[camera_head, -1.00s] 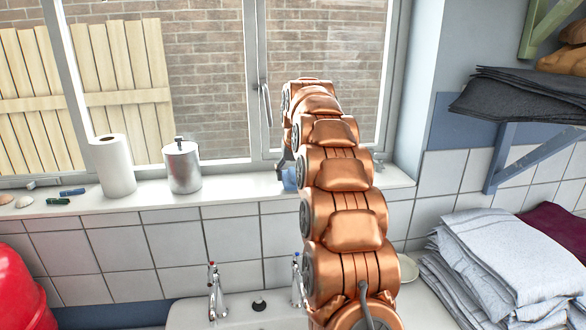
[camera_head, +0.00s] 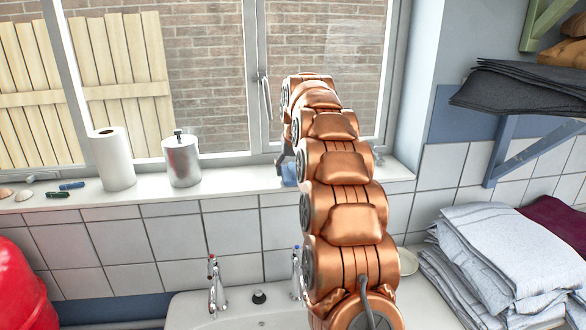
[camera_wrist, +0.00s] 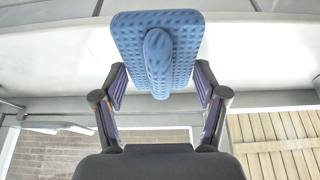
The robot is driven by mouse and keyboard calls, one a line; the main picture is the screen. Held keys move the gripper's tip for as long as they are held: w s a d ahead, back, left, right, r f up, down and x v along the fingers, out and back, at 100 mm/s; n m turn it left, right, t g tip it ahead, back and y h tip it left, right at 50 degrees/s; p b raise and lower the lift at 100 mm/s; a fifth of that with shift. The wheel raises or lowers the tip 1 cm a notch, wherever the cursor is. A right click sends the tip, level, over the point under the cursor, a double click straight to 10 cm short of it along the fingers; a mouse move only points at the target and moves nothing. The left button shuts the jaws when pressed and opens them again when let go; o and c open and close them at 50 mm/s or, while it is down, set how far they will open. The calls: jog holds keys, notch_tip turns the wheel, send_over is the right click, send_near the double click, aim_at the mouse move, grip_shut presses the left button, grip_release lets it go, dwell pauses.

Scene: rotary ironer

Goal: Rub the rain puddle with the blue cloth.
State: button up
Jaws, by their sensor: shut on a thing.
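The blue cloth (camera_wrist: 185,45) is a dimpled pad with a raised ridge in its middle, in the wrist view. My gripper (camera_wrist: 158,82) is shut on it; the fingertips are partly hidden by the cloth. In the head view a small piece of the cloth (camera_head: 289,174) shows at the white window sill (camera_head: 230,180), left of my copper arm, which hides most of the gripper. The cloth is at the sill, but I cannot tell whether it touches it. I cannot make out the rain puddle in either view.
A paper roll (camera_head: 113,160) and a metal canister (camera_head: 182,160) stand on the sill to the left, with small items further left. The window handle (camera_head: 265,95) is close to my arm. A tap (camera_head: 214,285) is below. Folded towels (camera_head: 490,250) lie right.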

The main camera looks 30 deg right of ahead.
jog(key=shift+f+b, duration=0.5)
jog(key=shift+f, duration=0.35)
dwell(0.3)
jog(key=shift+w+d+r+p, duration=0.1)
jog(key=shift+w+d+p, duration=0.35)
jog(key=shift+w, duration=0.35)
jog(key=shift+w+d+f+p, duration=0.1)
jog(key=shift+w+d+p, duration=0.15)
jog(key=shift+w+p, duration=0.5)
jog(key=shift+w+d+r+p, duration=0.1)
jog(key=shift+w+d+p, duration=0.25)
jog(key=shift+w, duration=0.55)
jog(key=shift+w+d, duration=0.3)
jog(key=shift+w, duration=0.5)
jog(key=shift+s+f+b, duration=0.1)
jog(key=shift+f+b, duration=0.15)
jog(key=shift+b, duration=0.05)
